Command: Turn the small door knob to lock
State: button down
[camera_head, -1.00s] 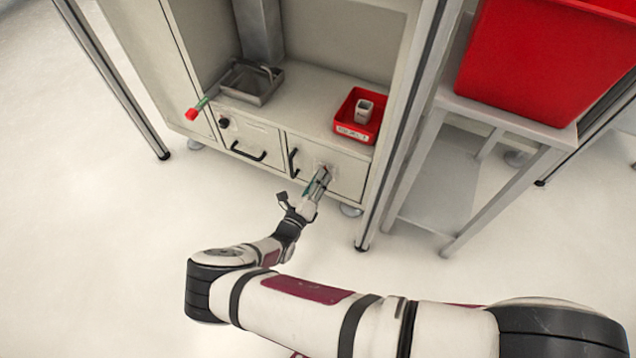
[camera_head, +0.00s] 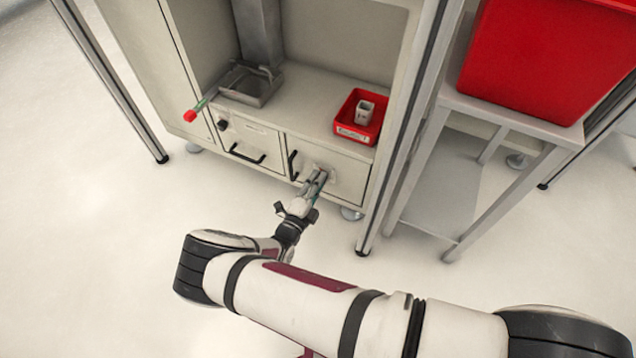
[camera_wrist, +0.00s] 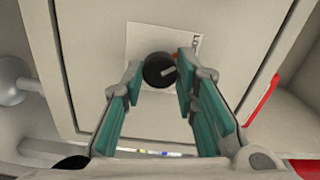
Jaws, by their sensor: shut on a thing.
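In the wrist view the small door knob (camera_wrist: 158,71) is round and black. Its pale pointer line slants up to the right. It sits on a white label (camera_wrist: 143,40) whose lettering at the upper right is partly hidden by a finger. My gripper (camera_wrist: 159,68) has one teal-padded finger on each side of the knob and is shut on it. In the head view my gripper (camera_head: 321,172) reaches the front of the small right-hand door (camera_head: 352,176) and hides the knob there. That door is closed, with a black handle (camera_head: 293,164) at its left edge.
A second door (camera_head: 250,140) with a black handle and a dark knob is to the left. Above stand a grey metal tray (camera_head: 252,86) and a red bin (camera_head: 357,118) holding a small white cup. A cabinet post (camera_head: 400,140) rises close right.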

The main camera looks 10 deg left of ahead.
jog(key=shift+n, duration=0.6)
jog(key=c, duration=1.3)
grip_release()
jog(key=shift+s, duration=0.1)
jog(key=v, duration=1.1)
jog(key=shift+s+a, duration=0.15)
jog(key=shift+s, duration=0.25)
jog(key=shift+s, duration=0.1)
